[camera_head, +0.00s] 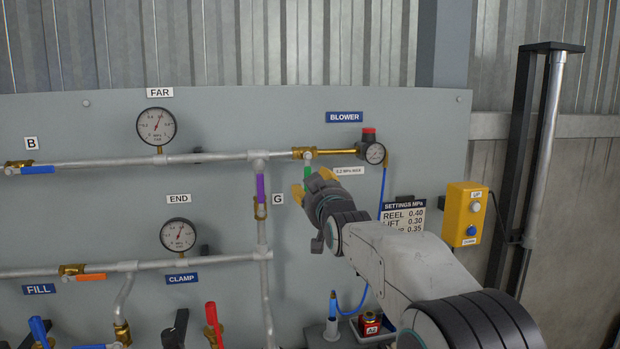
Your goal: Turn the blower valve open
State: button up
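A small gauge with a red cap (373,150) is right of the valve. A yellow button box (464,214) and a dark post (518,160) stand at the right.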

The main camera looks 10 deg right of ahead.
aim_at(308, 174)
jog(key=shift+w+p, duration=1.25)
jog(key=shift+w, duration=1.2)
jog(key=shift+c, duration=0.3)
grip_shut()
